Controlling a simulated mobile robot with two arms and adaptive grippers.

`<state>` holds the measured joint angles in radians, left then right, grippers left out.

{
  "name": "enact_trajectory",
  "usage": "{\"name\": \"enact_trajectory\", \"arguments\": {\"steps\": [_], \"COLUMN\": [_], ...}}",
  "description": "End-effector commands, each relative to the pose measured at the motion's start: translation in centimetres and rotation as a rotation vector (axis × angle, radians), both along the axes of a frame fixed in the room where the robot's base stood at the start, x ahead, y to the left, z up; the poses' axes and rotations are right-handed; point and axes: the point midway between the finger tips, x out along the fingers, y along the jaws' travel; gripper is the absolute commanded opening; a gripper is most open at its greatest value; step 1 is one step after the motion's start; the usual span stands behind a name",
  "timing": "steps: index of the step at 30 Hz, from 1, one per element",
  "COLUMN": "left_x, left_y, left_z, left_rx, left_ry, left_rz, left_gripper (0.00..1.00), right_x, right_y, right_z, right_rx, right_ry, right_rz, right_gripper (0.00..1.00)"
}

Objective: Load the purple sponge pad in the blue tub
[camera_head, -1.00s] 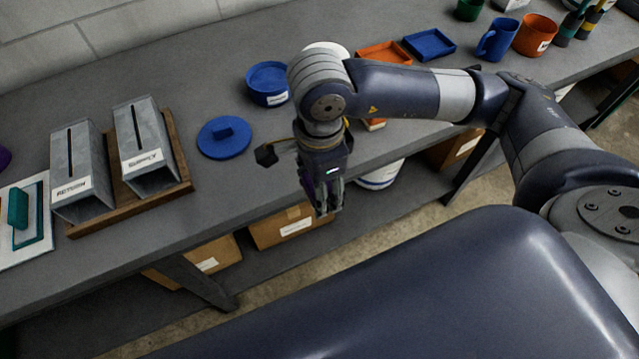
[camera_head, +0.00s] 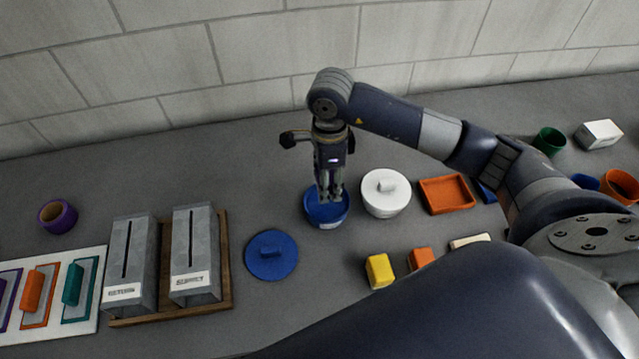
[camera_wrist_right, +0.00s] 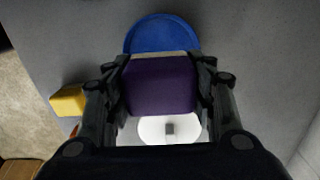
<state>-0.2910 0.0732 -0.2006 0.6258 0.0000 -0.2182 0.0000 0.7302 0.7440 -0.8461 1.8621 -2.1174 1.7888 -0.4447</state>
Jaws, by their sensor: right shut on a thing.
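My right gripper (camera_head: 328,194) points down over the blue tub (camera_head: 326,216), which stands open on the bench. In the right wrist view this gripper (camera_wrist_right: 160,88) is shut on the purple sponge pad (camera_wrist_right: 160,84), held between both fingers. Beyond the pad there, the tub (camera_wrist_right: 162,34) shows as a blue round shape, partly hidden by the pad. The pad cannot be made out in the head view, so its height above the tub is unclear. A blue lid (camera_head: 271,262) with a handle lies flat on the bench, left and in front of the tub. My left gripper is not in view.
A white lidded tub (camera_head: 386,202) stands close right of the blue tub. An orange tray (camera_head: 446,194) is farther right. Yellow (camera_head: 379,272) and orange (camera_head: 421,259) blocks lie in front. Grey slotted boxes (camera_head: 195,255) stand at left. The bench behind the tub is clear.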

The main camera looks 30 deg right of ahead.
Motion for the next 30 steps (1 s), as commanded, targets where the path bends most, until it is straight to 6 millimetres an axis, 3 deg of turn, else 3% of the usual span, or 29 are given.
{"name": "enact_trajectory", "arguments": {"steps": [12,22,30], "left_x": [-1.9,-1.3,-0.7], "left_y": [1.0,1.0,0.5], "left_z": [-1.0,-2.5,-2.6], "left_rx": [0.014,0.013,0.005], "left_ry": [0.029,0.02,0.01], "left_rz": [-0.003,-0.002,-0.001], "left_gripper": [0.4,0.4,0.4], "right_x": [0.1,0.1,0.1], "right_y": [-0.3,-0.3,-0.3], "right_z": [-2.1,-5.5,-6.0], "right_rx": [-0.002,-0.002,-0.002], "right_ry": [0.003,0.002,0.001], "right_rz": [-0.007,-0.007,-0.006], "right_gripper": [0.32,0.32,0.32]}}
